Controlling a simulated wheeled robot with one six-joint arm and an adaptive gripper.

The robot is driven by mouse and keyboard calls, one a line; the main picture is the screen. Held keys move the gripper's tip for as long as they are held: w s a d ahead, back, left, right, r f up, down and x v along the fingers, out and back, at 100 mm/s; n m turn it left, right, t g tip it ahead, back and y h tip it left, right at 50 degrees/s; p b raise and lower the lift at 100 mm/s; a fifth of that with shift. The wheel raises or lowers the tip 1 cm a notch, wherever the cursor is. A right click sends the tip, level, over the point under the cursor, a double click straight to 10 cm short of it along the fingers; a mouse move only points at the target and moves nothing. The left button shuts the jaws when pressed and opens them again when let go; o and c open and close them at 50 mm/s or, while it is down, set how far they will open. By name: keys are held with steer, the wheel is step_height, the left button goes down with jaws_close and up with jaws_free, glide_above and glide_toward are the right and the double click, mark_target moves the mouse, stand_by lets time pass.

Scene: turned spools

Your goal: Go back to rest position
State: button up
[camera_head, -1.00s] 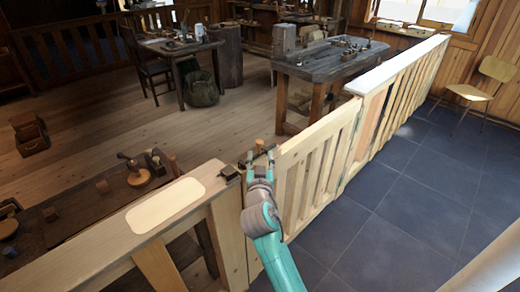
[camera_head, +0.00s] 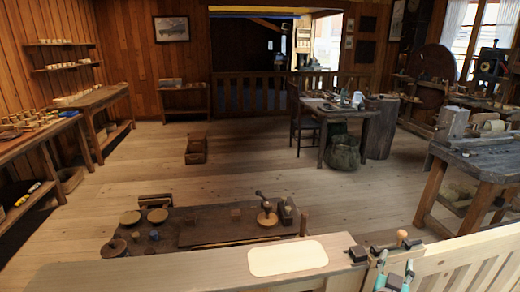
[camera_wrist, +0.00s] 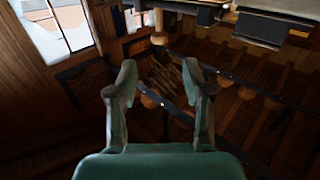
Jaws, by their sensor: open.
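My gripper (camera_head: 394,268) is low at the right in the head view, at the bottom edge, just on the near side of the gate's dark latch with its wooden knob (camera_head: 402,236). Only its teal and grey fingers show there. In the wrist view my gripper (camera_wrist: 158,75) has its two fingers spread apart with nothing between them. Most of my arm is out of the head view.
A wooden rail with a pale rounded panel (camera_head: 288,257) crosses the front. Beyond it is a low dark bench (camera_head: 215,231) with small turned pieces. A heavy workbench (camera_head: 480,160) stands right. The plank floor (camera_head: 250,170) is mostly clear, with small stacked boxes (camera_head: 196,148).

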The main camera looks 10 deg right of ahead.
steer(key=s+a+f+n+t+y, duration=0.2)
steer(key=s+a+f+n+y, duration=0.55)
steer(key=s+a+f, duration=0.95)
steer(key=s+a+r+y, duration=0.1)
steer(key=s+a+r, duration=0.1)
steer(key=s, duration=0.6)
steer(key=s+a+r+y, duration=0.2)
steer(key=s, duration=0.6)
steer(key=s+a+r+y, duration=0.1)
steer(key=s+r, duration=0.1)
steer(key=s, duration=0.6)
steer(key=shift+a+r+n+g, duration=0.3)
steer(key=shift+a+r+n, duration=0.05)
steer(key=shift+a+n, duration=0.1)
steer(key=shift+s+y, duration=0.1)
steer(key=shift+y, duration=0.15)
